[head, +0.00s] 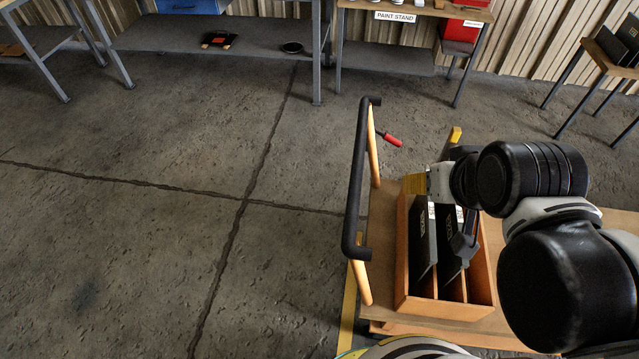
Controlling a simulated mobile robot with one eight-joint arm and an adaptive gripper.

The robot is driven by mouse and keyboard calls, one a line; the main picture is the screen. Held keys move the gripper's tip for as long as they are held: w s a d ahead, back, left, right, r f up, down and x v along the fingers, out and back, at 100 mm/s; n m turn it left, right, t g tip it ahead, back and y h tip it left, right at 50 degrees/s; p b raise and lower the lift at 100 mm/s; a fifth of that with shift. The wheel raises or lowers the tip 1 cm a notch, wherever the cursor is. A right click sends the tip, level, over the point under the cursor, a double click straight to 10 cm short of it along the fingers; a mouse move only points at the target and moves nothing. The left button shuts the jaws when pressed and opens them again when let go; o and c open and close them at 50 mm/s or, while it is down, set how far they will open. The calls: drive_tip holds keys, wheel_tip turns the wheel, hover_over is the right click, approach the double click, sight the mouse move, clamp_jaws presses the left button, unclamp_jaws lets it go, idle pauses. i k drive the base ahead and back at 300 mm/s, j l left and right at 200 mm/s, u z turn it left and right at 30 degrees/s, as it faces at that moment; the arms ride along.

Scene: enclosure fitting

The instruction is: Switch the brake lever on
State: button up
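The brake lever shows as a short dark rod with a red grip (391,140), beside the black push handle of a wooden cart. The red grip slants down to the right. My arm reaches in from the right over the cart. My gripper (440,184) is at the arm's end, nearer to me than the red grip and apart from it in the picture. Its fingers are hard to make out, so I cannot tell whether it is open or shut. No held object is clear.
The cart's push handle (355,190) stands at its left end. A wooden box (402,270) with dark panels (426,250) sits on the cart below my gripper. Tables (220,38) line the back wall, one labelled PAINT STAND. The floor (150,240) at left is clear.

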sight(390, 138)
drive_tip(key=j+u, duration=0.2)
drive_tip(key=i+j+z, duration=0.15)
drive_tip(key=j+z, duration=0.15)
drive_tip(key=j, duration=0.2)
drive_tip(key=i+j+z, duration=0.15)
drive_tip(key=j+z, duration=0.15)
drive_tip(key=j, duration=0.25)
drive_tip(key=j+z, duration=0.3)
drive_tip(key=j, duration=0.25)
drive_tip(key=i+j+z, duration=0.25)
drive_tip(key=i+z, duration=0.15)
drive_tip(key=i+j+z, duration=0.75)
drive_tip(key=k+j, duration=0.15)
drive_tip(key=j, duration=0.3)
drive_tip(key=k+j+z, duration=0.1)
drive_tip(key=j, duration=0.3)
drive_tip(key=k+j, duration=0.2)
drive_tip(key=j, duration=0.25)
drive_tip(key=k+j+z, duration=0.1)
drive_tip(key=j, duration=0.3)
drive_tip(key=k+j, duration=0.2)
drive_tip(key=j, duration=0.2)
drive_tip(key=k+j+z, duration=0.1)
drive_tip(key=j, duration=0.3)
drive_tip(key=k+j, duration=0.25)
drive_tip(key=j, duration=0.15)
drive_tip(key=k+j+z, duration=0.15)
drive_tip(key=j, duration=0.25)
drive_tip(key=k, duration=0.05)
